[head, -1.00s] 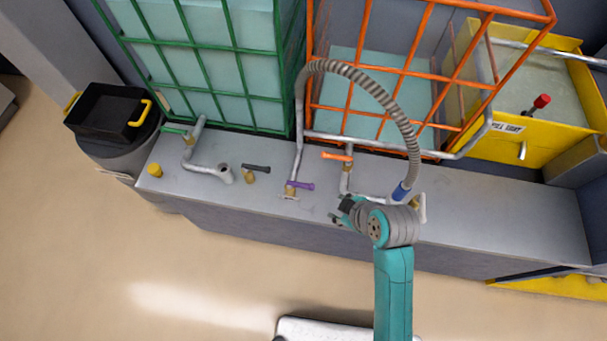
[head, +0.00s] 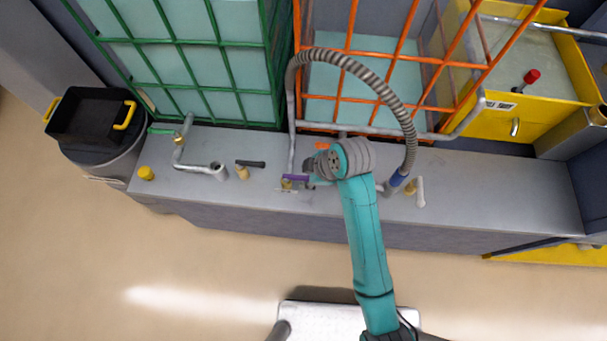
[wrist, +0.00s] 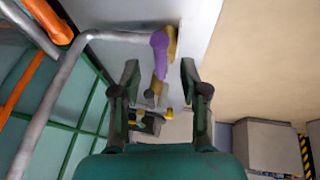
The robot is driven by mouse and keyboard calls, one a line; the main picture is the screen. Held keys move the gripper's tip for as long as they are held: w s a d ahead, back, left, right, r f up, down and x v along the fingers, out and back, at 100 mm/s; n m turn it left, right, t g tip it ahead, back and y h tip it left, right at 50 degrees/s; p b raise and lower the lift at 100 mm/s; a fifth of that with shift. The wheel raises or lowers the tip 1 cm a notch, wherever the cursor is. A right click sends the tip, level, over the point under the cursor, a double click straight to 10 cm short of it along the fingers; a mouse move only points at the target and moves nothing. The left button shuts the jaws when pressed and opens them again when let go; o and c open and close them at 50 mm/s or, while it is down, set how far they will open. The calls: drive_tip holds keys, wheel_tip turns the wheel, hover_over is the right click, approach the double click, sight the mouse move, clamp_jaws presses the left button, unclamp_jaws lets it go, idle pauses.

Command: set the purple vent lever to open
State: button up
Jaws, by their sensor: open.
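The purple vent lever (head: 296,178) sits on a brass valve at the foot of a grey pipe on the bench, and points right in the head view. In the wrist view the purple lever (wrist: 160,54) shows ahead, between the lines of the two fingers. My gripper (wrist: 158,80) is open and empty there, with one finger on each side. In the head view my gripper (head: 310,170) is just right of the lever's tip, and my wrist hides part of it. I cannot tell whether a finger touches the lever.
An orange lever (head: 322,146) is close behind my wrist. A black lever (head: 250,163) stands to the left. Green (head: 272,60) and orange (head: 298,60) cage frames rise behind the bench (head: 480,200).

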sight(302, 178)
drive_tip(key=shift+x, duration=1.6)
clamp_jaws()
